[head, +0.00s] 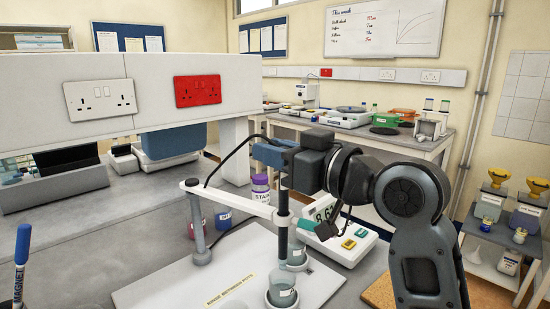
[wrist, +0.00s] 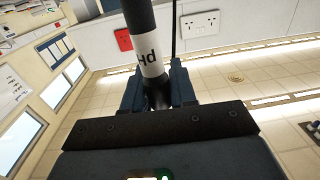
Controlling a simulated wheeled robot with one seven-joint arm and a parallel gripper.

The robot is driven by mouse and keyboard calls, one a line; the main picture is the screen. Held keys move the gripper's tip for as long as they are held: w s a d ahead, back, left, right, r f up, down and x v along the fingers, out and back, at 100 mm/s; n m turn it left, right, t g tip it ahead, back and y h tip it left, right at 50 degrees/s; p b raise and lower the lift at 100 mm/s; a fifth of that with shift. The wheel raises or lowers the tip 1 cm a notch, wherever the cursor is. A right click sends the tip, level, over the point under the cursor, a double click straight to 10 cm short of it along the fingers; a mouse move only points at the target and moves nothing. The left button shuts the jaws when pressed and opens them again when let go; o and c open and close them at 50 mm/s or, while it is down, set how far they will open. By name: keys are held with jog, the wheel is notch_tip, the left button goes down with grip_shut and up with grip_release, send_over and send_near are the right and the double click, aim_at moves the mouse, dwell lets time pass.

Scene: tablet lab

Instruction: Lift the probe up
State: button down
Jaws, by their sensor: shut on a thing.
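The probe is a dark upright rod (head: 283,205) in the head view, with a white "pH" label (wrist: 150,57) in the wrist view. My gripper (head: 278,158) is shut on its upper part; dark blue fingers (wrist: 158,92) stand either side of it in the wrist view. The probe passes by the white arm of a stand (head: 236,201). Its lower end is over or in a glass beaker (head: 282,297); I cannot tell which. A second beaker (head: 297,256) stands just behind. A thin black cable runs from the probe's top toward the stand.
A pH meter with a display (head: 338,238) stands right of the beakers. A white base plate (head: 185,285) lies below. A purple-capped bottle (head: 260,188) and small jars (head: 223,220) stand behind.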

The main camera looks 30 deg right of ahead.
jog(key=shift+r, duration=0.55)
jog(key=c, duration=1)
grip_release()
jog(key=b+v, duration=0.1)
jog(key=v, duration=0.6)
jog(key=shift+s, duration=0.4)
jog(key=shift+d, duration=0.1)
